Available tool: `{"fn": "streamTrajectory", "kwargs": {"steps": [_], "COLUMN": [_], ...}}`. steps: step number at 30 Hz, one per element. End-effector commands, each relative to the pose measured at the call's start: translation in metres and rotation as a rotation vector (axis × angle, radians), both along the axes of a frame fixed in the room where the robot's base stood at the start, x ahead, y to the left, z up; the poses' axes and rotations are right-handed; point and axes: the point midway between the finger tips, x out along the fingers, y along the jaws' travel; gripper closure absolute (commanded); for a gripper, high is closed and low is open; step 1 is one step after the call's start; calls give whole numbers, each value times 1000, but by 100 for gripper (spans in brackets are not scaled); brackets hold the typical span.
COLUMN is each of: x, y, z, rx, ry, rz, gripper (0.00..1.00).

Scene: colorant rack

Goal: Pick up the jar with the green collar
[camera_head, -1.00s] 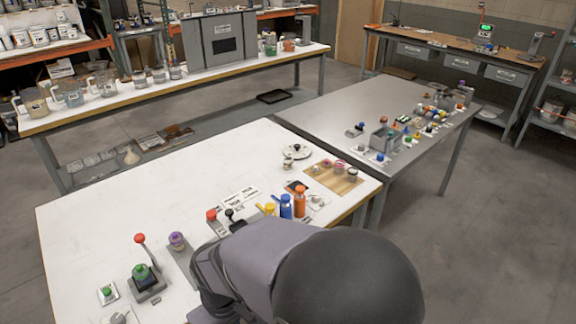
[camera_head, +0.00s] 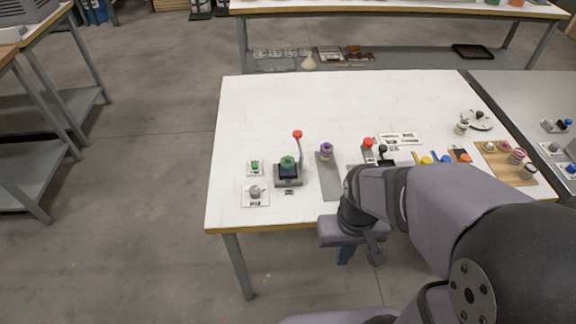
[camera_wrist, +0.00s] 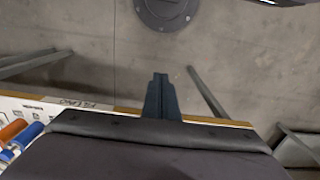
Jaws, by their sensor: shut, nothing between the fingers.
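The jar with the green collar (camera_head: 287,163) stands on a dark grey device (camera_head: 288,178) with a red-knobbed lever, on the left part of the white table. My gripper (camera_head: 345,256) hangs beyond the table's front edge, to the right of and nearer than the jar, and is apart from it. In the wrist view its fingers (camera_wrist: 160,92) are together, with nothing between them, over the floor. The jar does not show in the wrist view.
A purple-collared jar (camera_head: 326,150) stands on a grey strip (camera_head: 328,180) right of the device. Small cards with green (camera_head: 255,167) and grey (camera_head: 255,191) knobs lie to its left. Bottles and a wooden board (camera_head: 505,163) are farther right. The table's back left is clear.

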Motion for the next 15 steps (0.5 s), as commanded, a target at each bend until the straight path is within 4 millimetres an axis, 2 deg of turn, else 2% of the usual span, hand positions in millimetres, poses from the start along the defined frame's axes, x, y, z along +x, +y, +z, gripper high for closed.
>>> {"fn": "streamTrajectory", "kwargs": {"steps": [5,8,12,15], "x": [0,0,0,0], "y": [0,0,0,0], "z": [0,0,0,0], "rx": [0,0,0,0], "ry": [0,0,0,0], "rz": [0,0,0,0], "gripper": [100,81,48,48]}}
